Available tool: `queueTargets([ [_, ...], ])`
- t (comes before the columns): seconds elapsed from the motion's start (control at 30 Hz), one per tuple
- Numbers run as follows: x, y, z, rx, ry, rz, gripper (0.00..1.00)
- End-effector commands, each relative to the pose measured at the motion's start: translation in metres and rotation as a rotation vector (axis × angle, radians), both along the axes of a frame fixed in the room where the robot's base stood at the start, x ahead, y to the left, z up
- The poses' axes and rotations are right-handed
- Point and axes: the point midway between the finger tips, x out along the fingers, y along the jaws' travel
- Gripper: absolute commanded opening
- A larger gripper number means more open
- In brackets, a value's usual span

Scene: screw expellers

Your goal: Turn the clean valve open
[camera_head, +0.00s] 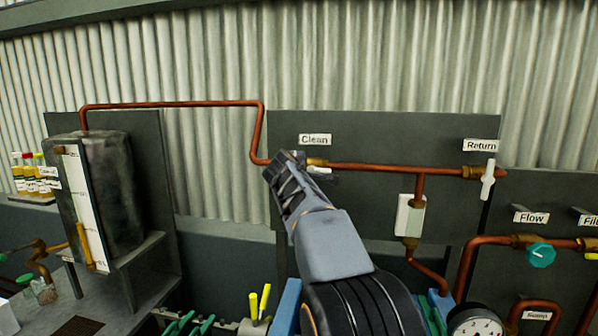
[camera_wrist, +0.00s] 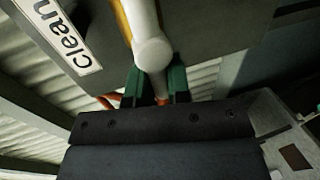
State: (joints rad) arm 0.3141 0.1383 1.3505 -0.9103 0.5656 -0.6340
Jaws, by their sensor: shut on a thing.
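The clean valve sits under the white "Clean" label (camera_head: 314,140) on the dark panel, on the copper pipe. In the head view my gripper (camera_head: 303,164) covers most of the valve; only a brass fitting and a bit of white show beside it. In the wrist view the white valve handle (camera_wrist: 152,50) has a round hub and runs down between the two green fingers of my gripper (camera_wrist: 157,84). The fingers are shut on the handle. The "Clean" label (camera_wrist: 62,36) is at the upper left there. I cannot tell the handle's exact angle to the pipe.
To the right, the return valve has an upright white handle (camera_head: 488,180) under its "Return" label (camera_head: 481,146). A white box (camera_head: 409,216) hangs below the pipe. A teal flow knob (camera_head: 540,255) and a gauge (camera_head: 476,325) are lower right. A dark tank (camera_head: 112,195) stands left.

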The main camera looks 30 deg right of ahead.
Motion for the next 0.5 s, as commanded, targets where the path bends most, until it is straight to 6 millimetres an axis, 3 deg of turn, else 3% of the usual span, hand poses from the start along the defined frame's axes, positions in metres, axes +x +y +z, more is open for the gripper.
queueTargets([
  [0.03,-0.0001,-0.0002,0.0002,-0.004,0.003,0.000,0.00],
  [0.07,-0.0001,-0.0002,0.0002,-0.004,0.003,0.000,0.18],
  [0.3,-0.0001,-0.0003,0.0000,-0.002,0.002,0.000,0.41],
  [0.5,-0.0002,-0.0002,-0.0001,-0.001,0.001,-0.001,0.42],
])
